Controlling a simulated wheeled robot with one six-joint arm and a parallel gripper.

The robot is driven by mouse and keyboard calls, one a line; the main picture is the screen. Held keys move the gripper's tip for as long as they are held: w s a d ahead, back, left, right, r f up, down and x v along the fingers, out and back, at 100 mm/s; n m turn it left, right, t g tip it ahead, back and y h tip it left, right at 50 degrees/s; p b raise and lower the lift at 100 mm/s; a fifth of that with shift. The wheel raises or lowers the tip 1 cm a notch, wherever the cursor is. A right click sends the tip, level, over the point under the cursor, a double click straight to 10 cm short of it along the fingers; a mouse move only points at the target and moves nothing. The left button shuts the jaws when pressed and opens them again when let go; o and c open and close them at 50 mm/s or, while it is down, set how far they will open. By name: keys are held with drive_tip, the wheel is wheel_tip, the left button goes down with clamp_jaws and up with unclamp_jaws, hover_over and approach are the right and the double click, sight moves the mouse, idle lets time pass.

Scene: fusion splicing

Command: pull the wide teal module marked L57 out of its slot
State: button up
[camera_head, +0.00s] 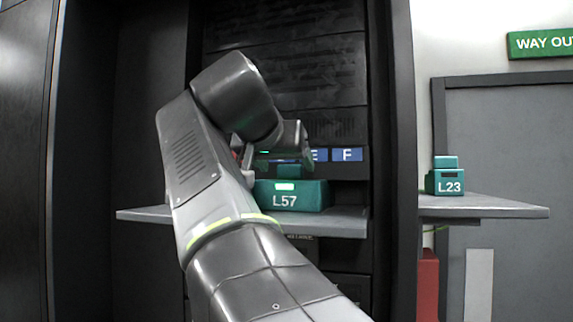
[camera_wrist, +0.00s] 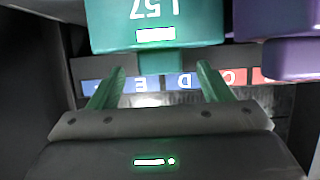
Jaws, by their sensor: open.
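The wide teal module marked L57 (camera_head: 291,196) sits at the grey shelf (camera_head: 335,222) in front of the dark rack, its left end hidden behind my arm. In the wrist view the module (camera_wrist: 155,22) appears upside down at the top, with a lit label and a narrower teal tab (camera_wrist: 161,62). My gripper (camera_wrist: 160,72) is open, with one finger on each side of the tab and visible gaps between. In the head view my gripper (camera_head: 287,165) is just above the module, mostly hidden by the wrist.
A purple module (camera_wrist: 293,58) is close beside L57 in the wrist view. Coloured slot labels (camera_head: 347,155) run along the rack behind. A smaller teal module marked L23 (camera_head: 446,182) stands on a side shelf (camera_head: 490,207) at right, with free room there.

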drive_tip(key=shift+x, duration=1.15)
drive_tip(key=c, duration=1.4)
